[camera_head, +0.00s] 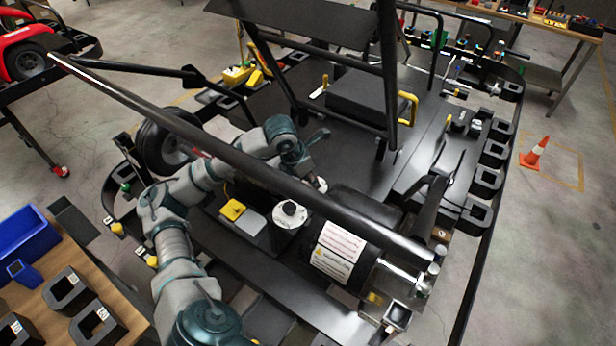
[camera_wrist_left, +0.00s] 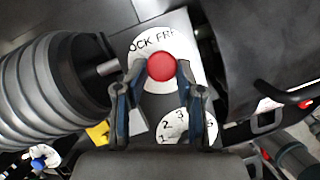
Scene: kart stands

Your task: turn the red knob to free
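The red knob (camera_wrist_left: 161,67) sits on a round white plate (camera_wrist_left: 188,32) in the left wrist view. The plate's lettering reads "OCK" and "FR", partly cut off behind the fingers and knob. My left gripper (camera_wrist_left: 162,75) has its two fingers apart, one on each side of the knob; I cannot tell whether they touch it. In the head view my left gripper (camera_head: 306,150) is over the kart behind a long black bar, and the red knob is hidden. My right gripper does not show.
A numbered white dial (camera_wrist_left: 176,124) is just below the knob; in the head view a white dial with a black knob (camera_head: 290,208) stands by a labelled black cylinder (camera_head: 345,255). A black bar (camera_head: 250,155) crosses over my arm. A yellow block (camera_head: 232,209) lies nearby.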

